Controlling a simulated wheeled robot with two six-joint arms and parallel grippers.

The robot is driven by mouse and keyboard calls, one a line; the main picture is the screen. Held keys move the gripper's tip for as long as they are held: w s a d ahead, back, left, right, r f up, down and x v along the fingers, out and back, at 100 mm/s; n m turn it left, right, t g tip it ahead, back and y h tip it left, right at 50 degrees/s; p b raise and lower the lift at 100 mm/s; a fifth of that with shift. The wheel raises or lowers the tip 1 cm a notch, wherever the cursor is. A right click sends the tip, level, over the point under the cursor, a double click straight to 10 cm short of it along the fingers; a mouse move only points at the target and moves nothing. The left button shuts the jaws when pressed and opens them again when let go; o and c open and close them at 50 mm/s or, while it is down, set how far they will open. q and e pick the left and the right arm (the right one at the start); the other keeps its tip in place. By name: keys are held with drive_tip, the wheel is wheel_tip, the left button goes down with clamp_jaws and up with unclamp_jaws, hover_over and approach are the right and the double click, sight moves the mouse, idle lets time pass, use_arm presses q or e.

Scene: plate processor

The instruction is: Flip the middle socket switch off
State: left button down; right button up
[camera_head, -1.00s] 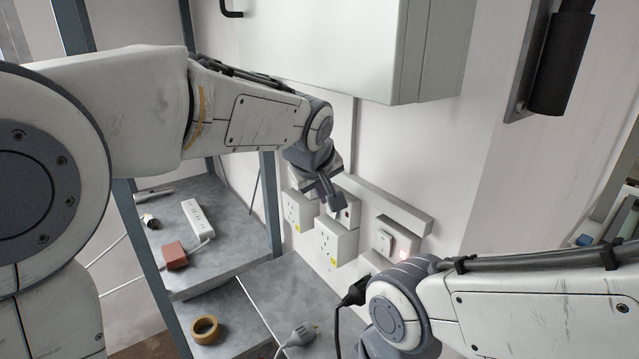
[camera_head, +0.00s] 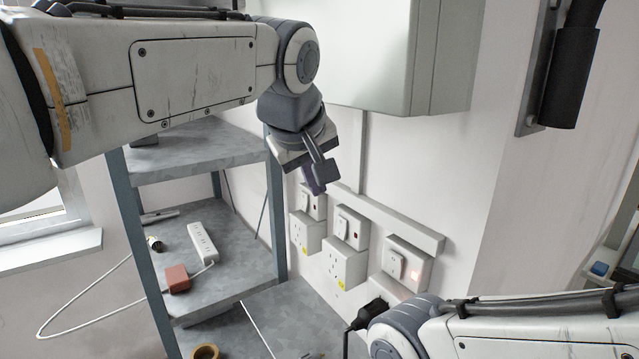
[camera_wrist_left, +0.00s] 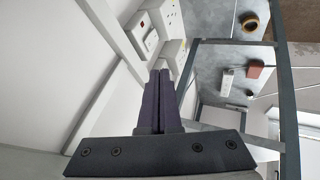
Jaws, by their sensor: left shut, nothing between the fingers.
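The middle socket switch (camera_head: 351,226) is a white wall plate with a rocker and a small dark red indicator, above the middle socket (camera_head: 345,265). I cannot tell its rocker position. My left gripper (camera_head: 318,188) is shut and empty, up and left of the middle switch and near the upper edge of the left switch (camera_head: 311,203). In the left wrist view its dark fingers (camera_wrist_left: 166,95) are together, and a switch plate with a red indicator (camera_wrist_left: 142,24) lies beyond them. My right arm enters at lower right; its gripper is not visible.
The right switch (camera_head: 407,262) has a glowing red indicator, and a black plug (camera_head: 371,313) is below it. A grey trunking (camera_head: 390,215) runs above the switches. A white cabinet (camera_head: 395,60) hangs above. A shelf with a power strip (camera_head: 202,243) stands left.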

use_arm(q)
drive_tip(key=s+a+f+m+g+b, duration=0.1)
drive_tip(key=s+f+m+g, duration=0.2)
drive_tip(key=s+f, duration=0.9)
drive_tip(key=s+f+m+g+b, duration=0.2)
drive_tip(key=s+f+m+g, duration=0.2)
drive_tip(key=s+f+m, duration=0.6)
drive_tip(key=s+f, duration=0.3)
drive_tip(key=f, duration=0.4)
drive_tip(key=shift+s+a+f+y, duration=0.15)
drive_tip(key=shift+a+f+y, duration=0.15)
drive_tip(key=shift+a, duration=0.05)
